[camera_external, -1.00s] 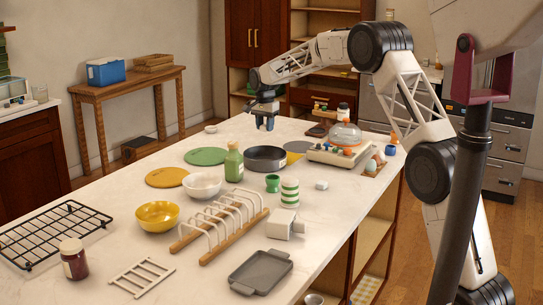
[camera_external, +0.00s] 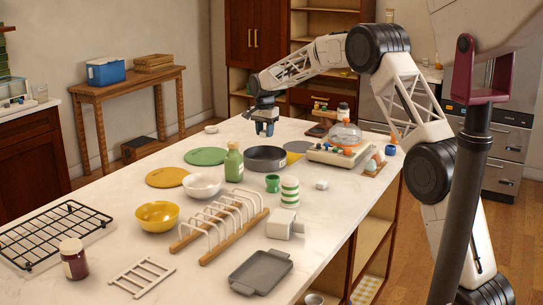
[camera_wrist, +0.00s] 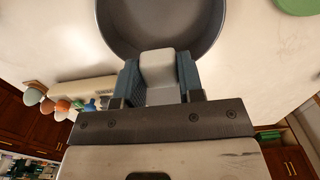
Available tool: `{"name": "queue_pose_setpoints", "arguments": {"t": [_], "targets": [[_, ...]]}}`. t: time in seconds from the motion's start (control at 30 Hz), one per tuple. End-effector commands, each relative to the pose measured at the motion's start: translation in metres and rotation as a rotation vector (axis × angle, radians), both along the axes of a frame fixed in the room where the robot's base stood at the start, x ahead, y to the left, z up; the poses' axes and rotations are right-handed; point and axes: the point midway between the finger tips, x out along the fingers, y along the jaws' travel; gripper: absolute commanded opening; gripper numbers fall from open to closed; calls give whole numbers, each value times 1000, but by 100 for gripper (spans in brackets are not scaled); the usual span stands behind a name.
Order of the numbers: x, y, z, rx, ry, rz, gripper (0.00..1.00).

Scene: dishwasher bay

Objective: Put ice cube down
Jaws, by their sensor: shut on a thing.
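The ice cube (camera_wrist: 158,66) is a pale grey-white rounded block between my fingers in the wrist view. My gripper (camera_wrist: 160,78) is shut on it, with a blue-grey finger on each side. In the external view my gripper (camera_external: 264,130) points down above the back part of the white counter, behind the dark pan; the cube is too small to make out there. The dark grey round pan (camera_external: 266,158) sits on the counter, and its rim (camera_wrist: 100,30) shows just beyond the cube in the wrist view. The cube appears held above the counter, beside or over the pan's edge; I cannot tell exactly.
Another small white cube (camera_external: 321,185) lies further forward. The counter's back left is mostly clear.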

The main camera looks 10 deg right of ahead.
Motion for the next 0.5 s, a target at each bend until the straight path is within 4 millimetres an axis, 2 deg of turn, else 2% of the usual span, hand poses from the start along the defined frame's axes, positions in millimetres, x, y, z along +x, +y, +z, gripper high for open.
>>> {"name": "queue_pose_setpoints", "arguments": {"t": [0.5], "targets": [[0,0,-45,0,1,0,13]]}}
